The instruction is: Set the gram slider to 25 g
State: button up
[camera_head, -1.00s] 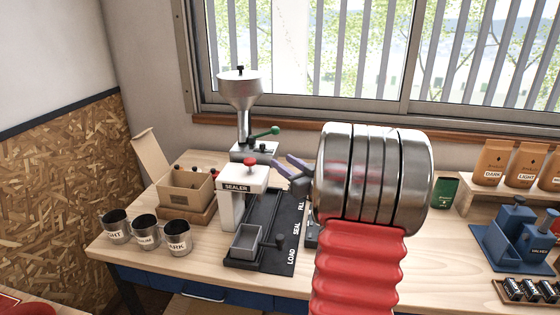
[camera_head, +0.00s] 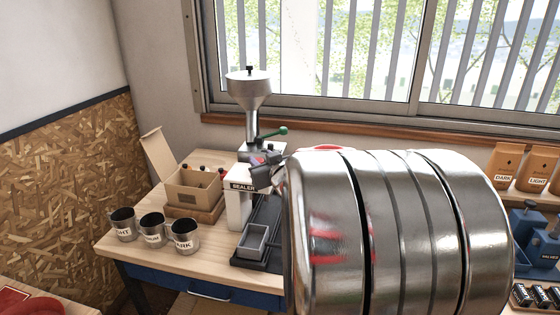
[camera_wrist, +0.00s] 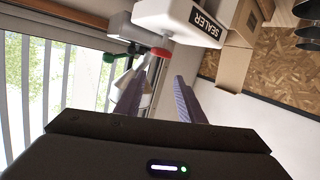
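The metal dispenser (camera_head: 249,95) with a funnel hopper and a green-tipped lever (camera_head: 277,132) stands at the back of the bench. Its base is partly hidden by my gripper and arm, and I cannot make out a gram slider or its scale. My gripper (camera_head: 264,174) is in front of that base, above and beside the white sealer (camera_head: 238,207). In the wrist view, the two fingers of my gripper (camera_wrist: 160,88) are apart with nothing seen between them. The sealer (camera_wrist: 182,18), its red knob (camera_wrist: 160,53) and the green lever tip (camera_wrist: 114,56) show beyond them.
A black track with a grey tray (camera_head: 256,241) lies in front of the sealer. Three labelled metal cups (camera_head: 152,229) and a cardboard box (camera_head: 193,186) are at the left. Coffee bags (camera_head: 505,163) stand at the right. My arm covers the bench's middle.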

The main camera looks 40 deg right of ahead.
jog(key=s+a+f+g+y, duration=0.15)
jog(key=s+a, duration=0.25)
jog(key=a, duration=0.6)
jog(key=s+a+f+g+y, duration=0.1)
jog(key=s+a+g, duration=0.25)
jog(key=a, duration=0.65)
jog(key=s+a+f+n+g+y, duration=0.1)
jog(key=s+a+f+y, duration=0.1)
jog(key=s+a, duration=0.6)
jog(key=s+a+f+n+g+y, duration=0.2)
jog(key=s+a+f, duration=0.1)
jog(key=s+a, duration=0.5)
jog(key=shift+f+g, duration=0.15)
jog(key=shift+g, duration=0.15)
jog(key=shift+a, duration=0.1)
jog(key=shift+c, duration=0.5)
